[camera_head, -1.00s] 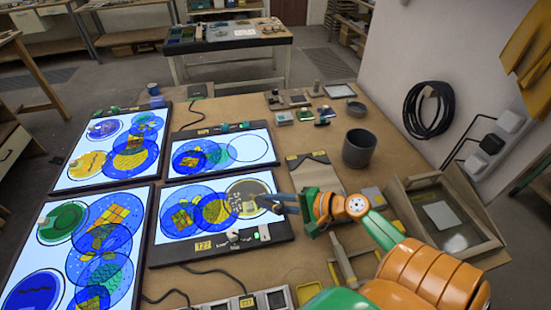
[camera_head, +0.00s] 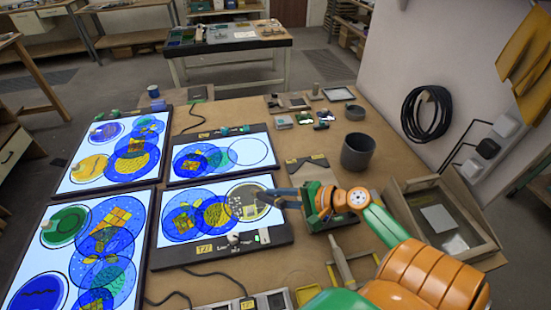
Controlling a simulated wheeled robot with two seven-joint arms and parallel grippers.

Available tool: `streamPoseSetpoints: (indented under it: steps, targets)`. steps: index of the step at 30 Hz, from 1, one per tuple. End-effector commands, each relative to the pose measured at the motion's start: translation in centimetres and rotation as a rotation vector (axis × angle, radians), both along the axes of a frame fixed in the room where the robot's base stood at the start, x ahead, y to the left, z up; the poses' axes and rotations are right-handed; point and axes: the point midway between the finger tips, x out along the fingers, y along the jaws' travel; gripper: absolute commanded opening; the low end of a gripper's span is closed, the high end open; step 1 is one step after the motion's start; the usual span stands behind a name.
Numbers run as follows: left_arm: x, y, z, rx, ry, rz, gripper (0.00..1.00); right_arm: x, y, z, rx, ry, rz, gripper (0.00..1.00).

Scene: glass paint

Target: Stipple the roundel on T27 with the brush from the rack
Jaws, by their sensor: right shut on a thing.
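The T27 panel is a lit light box (camera_head: 226,258) with a yellow T27 tag (camera_head: 204,249) on its dark front edge. Overlapping blue circles with yellow patches lie on its left and middle. At its right end is the roundel (camera_head: 247,203), a dark olive-grey disc with lighter marks. My right gripper (camera_head: 279,197) comes in from the right, low at the roundel's right edge. Its dark fingers are shut on what seems to be the brush, mostly hidden by them. I cannot tell whether the brush tip touches the glass. My left gripper is out of view.
Other lit panels with painted circles stand to the left (camera_head: 82,240) and behind (camera_head: 222,157). A grey cup (camera_head: 358,152) and a wooden-framed tray (camera_head: 447,222) are to the right. A pale tool (camera_head: 341,264) lies on the bench in front of my right gripper.

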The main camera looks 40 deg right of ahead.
Motion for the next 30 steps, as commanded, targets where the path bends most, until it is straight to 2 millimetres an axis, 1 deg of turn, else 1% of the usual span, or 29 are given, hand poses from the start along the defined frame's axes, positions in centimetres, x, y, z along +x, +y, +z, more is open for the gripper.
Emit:
streamPoseSetpoints:
  steps: [1, 6, 14, 17, 24, 30]
  targets:
    - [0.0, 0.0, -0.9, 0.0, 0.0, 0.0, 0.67, 0.4, -0.6, -0.4, -0.001, -0.003, -0.001, 0.0]
    - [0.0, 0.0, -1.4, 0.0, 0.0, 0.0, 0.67, 1.1, -1.7, -0.2, 0.0, -0.001, 0.0, 0.0]
    - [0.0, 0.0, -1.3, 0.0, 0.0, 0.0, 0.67, 1.1, -1.8, 0.0, 0.001, -0.001, 0.001, 0.0]
    - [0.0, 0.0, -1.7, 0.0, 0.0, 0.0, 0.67, 1.1, -1.8, -0.5, 0.001, -0.002, 0.0, 0.0]
    - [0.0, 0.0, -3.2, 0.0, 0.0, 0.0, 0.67, 1.1, -1.8, -2.3, 0.001, -0.001, -0.001, 0.0]
    - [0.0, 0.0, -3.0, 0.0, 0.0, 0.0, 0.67, 1.1, -1.8, -2.2, 0.001, -0.002, -0.001, 0.0]
